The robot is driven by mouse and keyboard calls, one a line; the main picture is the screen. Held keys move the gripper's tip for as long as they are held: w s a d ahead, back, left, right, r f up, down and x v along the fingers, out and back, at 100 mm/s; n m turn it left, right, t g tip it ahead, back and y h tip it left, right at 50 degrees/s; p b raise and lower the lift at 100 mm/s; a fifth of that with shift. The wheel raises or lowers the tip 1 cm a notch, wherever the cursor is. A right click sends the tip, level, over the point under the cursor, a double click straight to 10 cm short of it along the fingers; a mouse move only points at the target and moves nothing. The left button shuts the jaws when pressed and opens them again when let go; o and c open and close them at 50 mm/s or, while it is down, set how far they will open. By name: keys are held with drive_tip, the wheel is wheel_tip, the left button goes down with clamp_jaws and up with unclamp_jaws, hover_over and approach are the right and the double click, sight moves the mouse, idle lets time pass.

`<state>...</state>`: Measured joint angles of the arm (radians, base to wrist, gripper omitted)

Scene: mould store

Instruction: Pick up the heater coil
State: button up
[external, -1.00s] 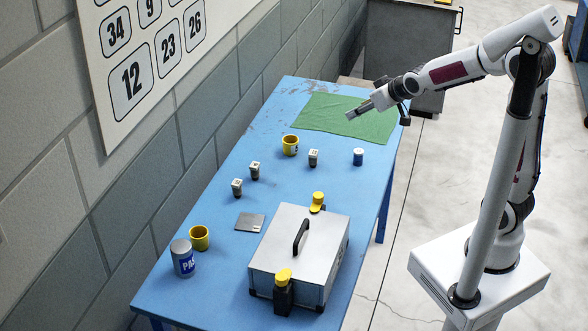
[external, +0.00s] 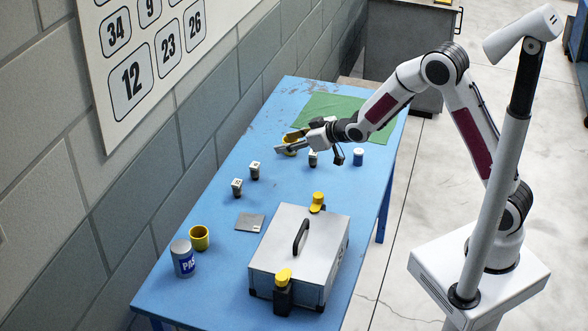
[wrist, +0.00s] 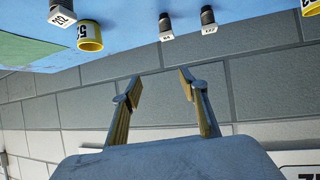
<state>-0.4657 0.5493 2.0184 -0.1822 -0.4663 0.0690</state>
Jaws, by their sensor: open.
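No thing in view is plainly recognisable as a heater coil. Small dark ribbed cylinders with white tagged ends are on the blue table: one at the left (external: 237,188), one behind it (external: 254,171) and one (external: 313,159) beside my gripper. Two of them (wrist: 166,26) (wrist: 209,20) show at the top of the wrist view, and a third tagged end (wrist: 62,16) at upper left. My gripper (external: 280,148) is open above the far part of the table, partly hiding a yellow cup (external: 291,136). Between its fingers (wrist: 161,86) in the wrist view is only wall.
A grey handled case (external: 275,253) with yellow-topped fittings stands near the front. A second yellow cup (external: 200,239), a labelled grey can (external: 183,261), a flat grey plate (external: 250,222) and a blue can (external: 358,157) stand around. The block wall (external: 170,150) borders the left.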

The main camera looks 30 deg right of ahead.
sight(236, 185)
drive_tip(key=a+f+y, duration=0.1)
drive_tip(key=a+f, duration=0.2)
drive_tip(key=a, duration=0.1)
drive_tip(key=s+a+f+n+y, duration=0.1)
drive_tip(key=a+f, duration=0.2)
drive_tip(key=f, duration=0.1)
drive_tip(key=s+a+f+y, duration=0.1)
drive_tip(key=a+f, duration=0.2)
drive_tip(key=a, duration=0.1)
drive_tip(key=shift+a+f+n, duration=0.2)
drive_tip(key=shift+a+n, duration=0.1)
drive_tip(key=shift+n, duration=0.1)
drive_tip(key=shift+w, duration=0.15)
drive_tip(key=shift+x, duration=1.25)
drive_tip(key=shift+a, duration=0.1)
drive_tip(key=shift+a+r+x, duration=0.1)
drive_tip(key=shift+r+x, duration=0.05)
drive_tip(key=shift+x, duration=0.55)
drive_tip(key=shift+a+r+x, duration=0.1)
drive_tip(key=shift+a+x, duration=0.05)
drive_tip(key=shift+x, duration=1.55)
drive_tip(key=shift+f, duration=0.1)
drive_tip(key=shift+c, duration=0.4)
